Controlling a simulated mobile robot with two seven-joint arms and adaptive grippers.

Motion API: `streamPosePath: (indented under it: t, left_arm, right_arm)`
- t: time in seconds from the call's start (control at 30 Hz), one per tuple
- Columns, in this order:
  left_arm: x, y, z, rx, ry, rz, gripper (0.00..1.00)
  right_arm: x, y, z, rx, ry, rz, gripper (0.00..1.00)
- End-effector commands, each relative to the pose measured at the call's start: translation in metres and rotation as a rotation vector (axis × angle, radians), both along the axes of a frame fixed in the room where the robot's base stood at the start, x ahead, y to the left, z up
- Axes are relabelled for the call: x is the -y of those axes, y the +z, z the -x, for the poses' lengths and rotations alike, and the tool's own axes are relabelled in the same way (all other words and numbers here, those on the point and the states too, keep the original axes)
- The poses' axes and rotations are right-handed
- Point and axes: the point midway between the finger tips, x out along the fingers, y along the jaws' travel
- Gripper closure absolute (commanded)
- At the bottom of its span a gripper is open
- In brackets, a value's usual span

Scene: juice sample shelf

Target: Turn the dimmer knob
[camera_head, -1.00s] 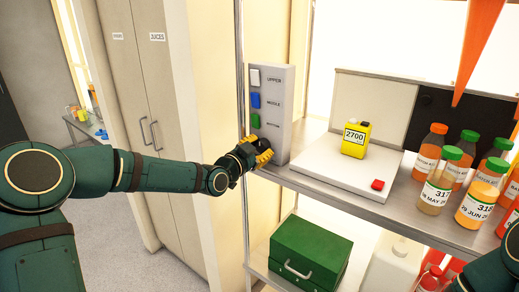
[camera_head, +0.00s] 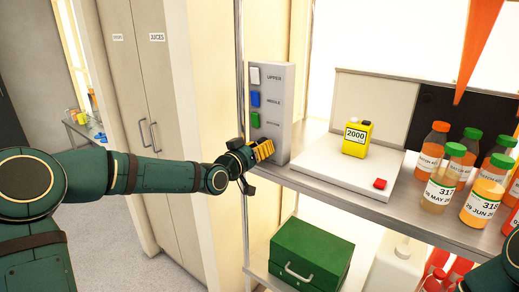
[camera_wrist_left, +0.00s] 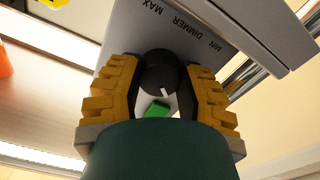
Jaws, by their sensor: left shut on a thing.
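The dimmer knob (camera_wrist_left: 158,72) is black and round with a white pointer mark, on a grey control panel (camera_head: 281,105) printed MAX, DIMMER and MIN. In the left wrist view the pointer mark is at the knob's lower edge, on the side away from the lettering. My left gripper (camera_head: 262,150) has its yellow fingers shut on the knob, one on either side. In the head view the gripper hides the knob. My right gripper is out of view; only part of my right arm shows at the lower right.
The panel carries white, blue and green switches labelled UPPER, MIDDLE and BOTTOM. A yellow meter (camera_head: 356,139) reading 2000 stands on a white plate (camera_head: 330,166) with a red button (camera_head: 379,184). Several juice bottles (camera_head: 441,187) crowd the shelf's right. A green case (camera_head: 312,255) sits below.

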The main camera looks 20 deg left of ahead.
Motion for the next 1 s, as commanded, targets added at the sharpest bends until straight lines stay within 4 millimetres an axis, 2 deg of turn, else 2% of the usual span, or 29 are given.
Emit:
streamPosePath:
  t: [0.2, 0.5, 1.0]
  left_arm:
    - [0.0003, -0.0001, 0.0001, -0.059, 0.0, 0.16, 0.99]
    - [0.0006, -0.0001, 0.0001, -0.112, -0.001, 0.305, 0.99]
    - [0.0014, 0.0001, 0.0003, -0.131, -0.002, 0.357, 0.99]
  right_arm:
    - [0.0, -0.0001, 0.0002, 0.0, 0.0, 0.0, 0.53]
    - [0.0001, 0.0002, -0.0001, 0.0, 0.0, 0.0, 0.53]
    - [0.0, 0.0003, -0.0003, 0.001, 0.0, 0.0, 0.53]
